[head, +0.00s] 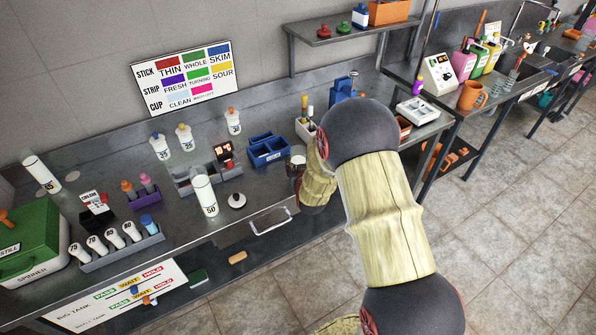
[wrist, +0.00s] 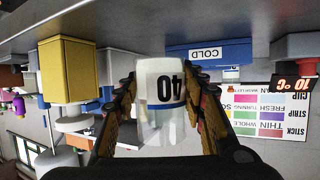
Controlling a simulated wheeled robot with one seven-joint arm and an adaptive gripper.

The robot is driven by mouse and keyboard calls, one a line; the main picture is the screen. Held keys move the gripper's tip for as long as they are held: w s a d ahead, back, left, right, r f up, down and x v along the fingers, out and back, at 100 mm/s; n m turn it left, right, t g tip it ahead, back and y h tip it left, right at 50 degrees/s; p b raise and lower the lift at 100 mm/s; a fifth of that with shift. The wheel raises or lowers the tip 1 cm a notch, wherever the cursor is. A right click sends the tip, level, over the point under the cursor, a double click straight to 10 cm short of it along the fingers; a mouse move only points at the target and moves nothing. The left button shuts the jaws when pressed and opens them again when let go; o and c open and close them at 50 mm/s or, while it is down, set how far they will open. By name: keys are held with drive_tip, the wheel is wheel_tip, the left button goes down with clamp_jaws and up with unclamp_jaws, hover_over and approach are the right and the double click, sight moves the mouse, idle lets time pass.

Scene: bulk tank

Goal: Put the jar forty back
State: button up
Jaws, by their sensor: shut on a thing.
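Jar forty (wrist: 165,110) is a clear jar with a white band marked 40 and a blue line, upside down in the wrist view. My gripper (wrist: 166,92) is shut on it, one finger on each side. In the head view my gripper (head: 297,174) is at the right part of the steel bench, in front of the blue rack (head: 268,151). The jar is mostly hidden there by my arm. In the wrist view the blue rack marked COLD (wrist: 207,53) is behind the jar. I cannot tell whether the jar touches the bench.
Jar 50 (head: 205,196) stands mid-bench beside a small round lid-like thing (head: 237,201). Jar 45 (head: 41,174) is at the far left. Several smaller jars stand along the back. A red display (head: 224,152) sits left of the blue rack. The bench front is partly clear.

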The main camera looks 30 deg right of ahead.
drive_tip(key=shift+w+f, duration=0.2)
drive_tip(key=shift+f, duration=0.25)
drive_tip(key=shift+f+b, duration=0.55)
drive_tip(key=shift+f, duration=0.7)
drive_tip(key=shift+f, duration=0.2)
drive_tip(key=o, duration=1.4)
